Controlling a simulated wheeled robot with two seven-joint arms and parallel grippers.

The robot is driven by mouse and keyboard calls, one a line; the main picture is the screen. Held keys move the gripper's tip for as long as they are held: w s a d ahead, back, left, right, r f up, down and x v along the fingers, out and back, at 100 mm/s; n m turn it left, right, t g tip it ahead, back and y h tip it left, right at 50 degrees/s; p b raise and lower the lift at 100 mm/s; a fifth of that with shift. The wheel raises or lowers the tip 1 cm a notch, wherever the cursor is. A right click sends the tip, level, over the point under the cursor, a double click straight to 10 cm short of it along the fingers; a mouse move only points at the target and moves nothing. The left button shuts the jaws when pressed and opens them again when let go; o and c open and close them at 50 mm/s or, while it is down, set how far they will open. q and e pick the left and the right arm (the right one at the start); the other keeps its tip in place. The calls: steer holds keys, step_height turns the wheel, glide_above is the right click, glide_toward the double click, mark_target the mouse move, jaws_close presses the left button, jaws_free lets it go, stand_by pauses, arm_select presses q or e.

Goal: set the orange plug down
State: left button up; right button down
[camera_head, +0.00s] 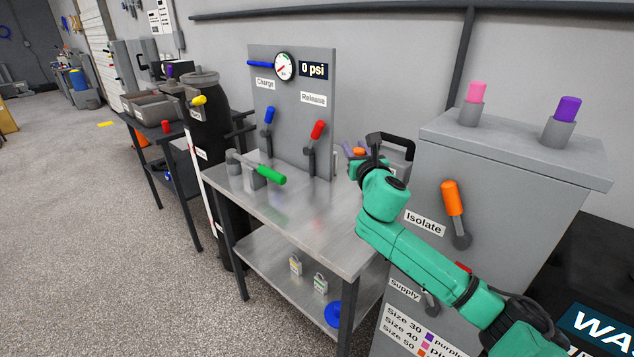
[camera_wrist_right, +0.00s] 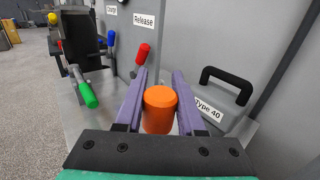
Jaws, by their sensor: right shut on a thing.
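The orange plug (camera_wrist_right: 160,108) is a short cylinder held between the two purple fingers of my right gripper (camera_wrist_right: 157,95) in the right wrist view. In the head view my right gripper (camera_head: 355,150) is over the back right of the steel bench, and the orange plug (camera_head: 359,151) shows only as a small patch, mostly hidden by the wrist. A grey case labelled Type 40 (camera_wrist_right: 222,105) with a black handle stands just right of the fingers. My left gripper is not in view.
The steel bench (camera_head: 330,222) carries a green-handled valve (camera_head: 268,176) and a panel with blue (camera_head: 268,116) and red levers (camera_head: 317,131). A grey cabinet (camera_head: 520,200) at right has pink (camera_head: 475,93) and purple plugs (camera_head: 567,108) in holders on top. The bench's front middle is clear.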

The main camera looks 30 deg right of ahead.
steer(key=b, duration=0.4)
glide_above(348, 227)
step_height(348, 227, down, 19)
steer(key=shift+r, duration=0.2)
steer(key=shift+f+b, duration=0.2)
steer(key=shift+b, duration=0.15)
steer(key=c, duration=0.5)
jaws_free()
